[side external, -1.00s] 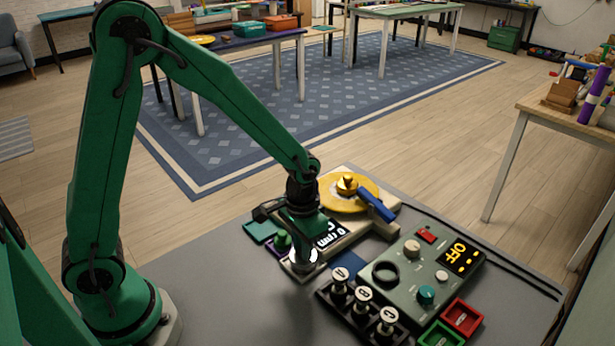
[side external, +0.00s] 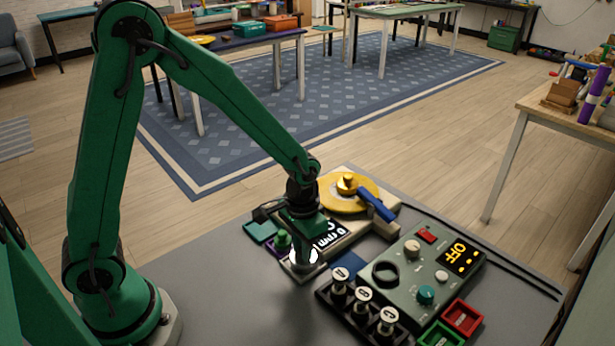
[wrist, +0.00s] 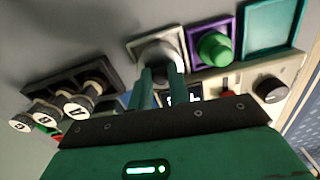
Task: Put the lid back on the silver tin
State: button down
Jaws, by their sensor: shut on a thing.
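My gripper (side external: 306,248) points down over a grey square tray (side external: 290,270) at the near end of the row of trays. In the wrist view its two green fingers (wrist: 161,74) are shut on a pale silver round piece (wrist: 156,50) in that tray (wrist: 136,44). The piece shows in the side view as a bright white patch (side external: 313,257) by the fingertips. It looks like a lid, but the fingers cover much of it. I cannot make out a separate silver tin for certain.
A purple tray (wrist: 235,43) with a green knobbed piece (wrist: 214,48) and a teal tray (wrist: 273,30) stand beside it. Close by are a black rack (side external: 325,294) of white-topped pieces, a control box (side external: 405,290) reading OFF and a yellow disc (side external: 335,200).

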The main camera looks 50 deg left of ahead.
dwell(0.9)
jog(key=c, duration=0.8)
grip_release()
jog(key=shift+o, duration=0.2)
jog(key=shift+r, duration=0.15)
jog(key=shift+r, duration=3.3)
jog(key=shift+c, duration=0.3)
grip_shut()
